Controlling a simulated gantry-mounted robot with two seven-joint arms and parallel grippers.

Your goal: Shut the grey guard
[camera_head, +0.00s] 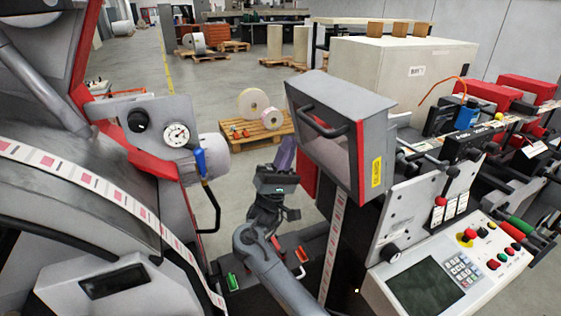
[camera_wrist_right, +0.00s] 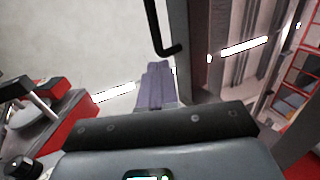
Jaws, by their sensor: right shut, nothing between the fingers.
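The grey guard (camera_head: 340,88) is a box-shaped cover with a dark-framed window, a black handle (camera_head: 322,122) and a yellow label. It stands raised and tilted over the label strip, to the left of the control panel. My right gripper (camera_head: 286,150) is just left of the guard's lower left side, its purple-grey fingers shut and pointing up, with nothing between them. In the right wrist view the shut fingers (camera_wrist_right: 155,82) lie below and left of the black handle (camera_wrist_right: 165,38), apart from it in the picture. My left gripper is not in view.
The control panel (camera_head: 430,285) with buttons and a screen is at the lower right. The left machine body (camera_head: 110,180) has a gauge, a blue-handled valve and a label web. A pallet with rolls (camera_head: 263,128) stands on the floor behind. Open floor lies between.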

